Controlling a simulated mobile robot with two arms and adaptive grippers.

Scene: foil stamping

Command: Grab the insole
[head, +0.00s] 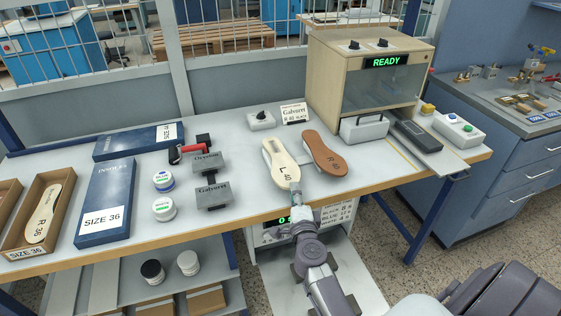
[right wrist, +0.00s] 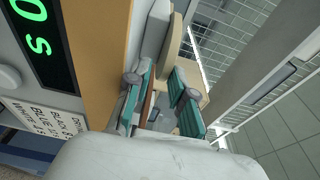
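A cream insole marked L 40 (head: 278,158) and a brown insole marked R 40 (head: 323,155) lie side by side on the table. A cream insole marked R 36 (head: 44,212) is in an open box at the far left. My right gripper (head: 295,187) is at the table's front edge, by the heel of the cream L 40 insole, partly covering it. In the right wrist view the fingers (right wrist: 158,103) are apart, and a pale curved edge shows beyond them. I cannot tell whether they touch the insole. My left gripper is not in view.
The table's front edge (right wrist: 103,60) runs close beside the right gripper. A READY machine (head: 365,85) and a grey handled block (head: 364,131) stand to the right.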

